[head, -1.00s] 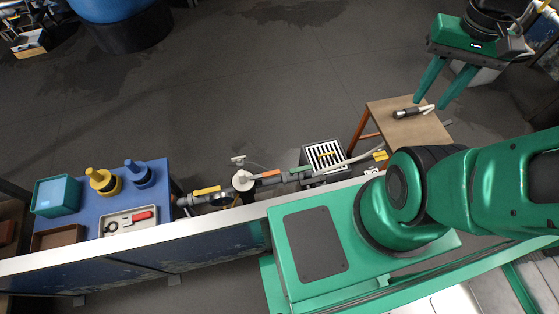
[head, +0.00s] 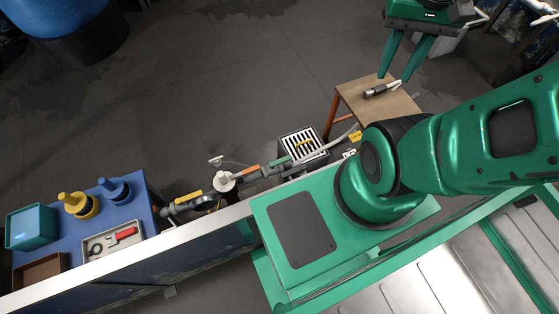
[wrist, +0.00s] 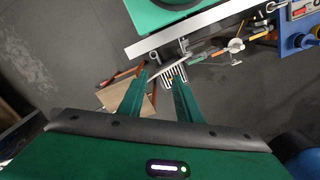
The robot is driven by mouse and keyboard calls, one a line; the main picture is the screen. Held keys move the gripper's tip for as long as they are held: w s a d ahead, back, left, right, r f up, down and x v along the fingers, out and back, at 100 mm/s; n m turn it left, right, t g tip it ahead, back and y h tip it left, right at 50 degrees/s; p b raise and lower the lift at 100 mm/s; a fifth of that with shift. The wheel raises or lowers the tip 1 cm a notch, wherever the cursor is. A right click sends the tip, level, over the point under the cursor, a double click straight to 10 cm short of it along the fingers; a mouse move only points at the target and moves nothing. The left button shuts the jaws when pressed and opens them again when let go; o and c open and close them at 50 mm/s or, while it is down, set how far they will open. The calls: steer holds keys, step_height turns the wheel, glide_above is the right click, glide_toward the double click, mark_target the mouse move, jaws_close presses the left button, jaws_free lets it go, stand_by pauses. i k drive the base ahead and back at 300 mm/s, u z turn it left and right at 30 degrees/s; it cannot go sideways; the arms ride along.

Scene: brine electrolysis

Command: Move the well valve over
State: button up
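A grey pipe run (head: 237,177) lies just beyond the white-edged bench, with a yellow lever handle (head: 189,196), an orange one (head: 251,170) and a green one (head: 279,160). I cannot tell which is the well valve. A white round fitting (head: 225,182) sits between the yellow and orange handles. The pipe run also shows small at the upper right of the wrist view (wrist: 236,45). My gripper (head: 395,79) is open and empty, high up near the stool in the picture and away from the handles. Its two green fingers point toward the floor area in the wrist view (wrist: 160,80).
A slatted grate box (head: 297,150) stands right of the handles. A wooden stool (head: 395,106) holds a dark-and-white tool (head: 376,91). A blue bench mat (head: 133,213) carries yellow and blue knobbed pieces, a teal bin (head: 31,228) and a tray (head: 111,239). Open floor lies beyond.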

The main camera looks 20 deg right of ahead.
mark_target(271, 164)
steer(key=z, duration=0.05)
steer(key=k, duration=0.5)
steer(key=z, duration=1.15)
steer(key=k, duration=1.05)
steer(key=u, duration=1.2)
steer(key=i, duration=1)
steer(key=z, duration=0.05)
